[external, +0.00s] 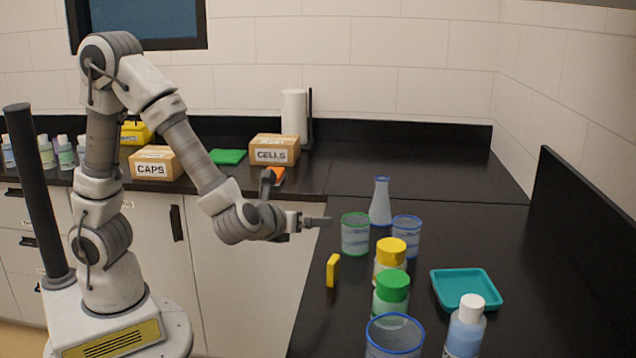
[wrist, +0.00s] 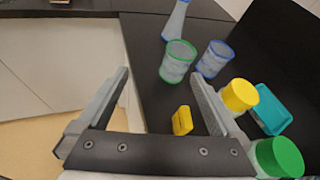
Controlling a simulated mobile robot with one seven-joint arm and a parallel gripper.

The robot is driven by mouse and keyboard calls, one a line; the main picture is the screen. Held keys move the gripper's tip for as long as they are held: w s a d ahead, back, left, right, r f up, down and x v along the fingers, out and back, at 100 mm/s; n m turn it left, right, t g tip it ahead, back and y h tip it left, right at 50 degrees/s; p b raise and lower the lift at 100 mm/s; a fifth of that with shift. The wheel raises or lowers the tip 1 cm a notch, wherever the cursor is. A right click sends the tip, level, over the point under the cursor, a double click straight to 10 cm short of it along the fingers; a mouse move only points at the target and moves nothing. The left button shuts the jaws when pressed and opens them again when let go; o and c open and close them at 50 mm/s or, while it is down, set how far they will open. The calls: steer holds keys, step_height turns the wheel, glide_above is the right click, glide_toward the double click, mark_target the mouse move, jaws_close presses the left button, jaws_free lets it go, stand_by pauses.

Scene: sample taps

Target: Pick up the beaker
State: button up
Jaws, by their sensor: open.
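A clear beaker with a green rim (external: 355,236) stands upright on the black counter, just right of my gripper (external: 325,221). A blue-rimmed beaker (external: 407,238) stands right of it, and another blue-rimmed beaker (external: 394,338) is at the front edge of the picture. In the wrist view, my gripper (wrist: 160,75) is open and empty. The green-rimmed beaker (wrist: 177,63) shows beyond the fingertips, nearer the right finger, apart from both. The first blue-rimmed beaker (wrist: 214,60) shows farther right. The frames do not show which beaker is meant.
A flask (external: 381,204) stands behind the beakers. A yellow block (external: 333,270), a yellow-capped bottle (external: 390,262), a green-capped bottle (external: 391,296) and a white-capped bottle (external: 465,330) stand nearer the front. A teal tray (external: 466,304) lies right. The back right counter is clear.

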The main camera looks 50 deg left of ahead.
steer(key=s+d+f+m+h, duration=0.1)
steer(key=d+m+h, duration=0.1)
steer(key=d+m, duration=0.1)
steer(key=b, duration=0.2)
glide_toward(348, 229)
steer(key=shift+t, duration=0.3)
steer(key=x, duration=0.3)
steer(key=f+x, duration=0.1)
steer(key=x, duration=0.2)
steer(key=shift+f, duration=0.1)
steer(key=shift+x, duration=2.9)
steer(key=shift+r+y, duration=0.2)
steer(key=shift+y, duration=0.1)
steer(key=c, duration=1.2)
steer(key=shift+o, duration=0.2)
steer(key=shift+r, duration=0.15)
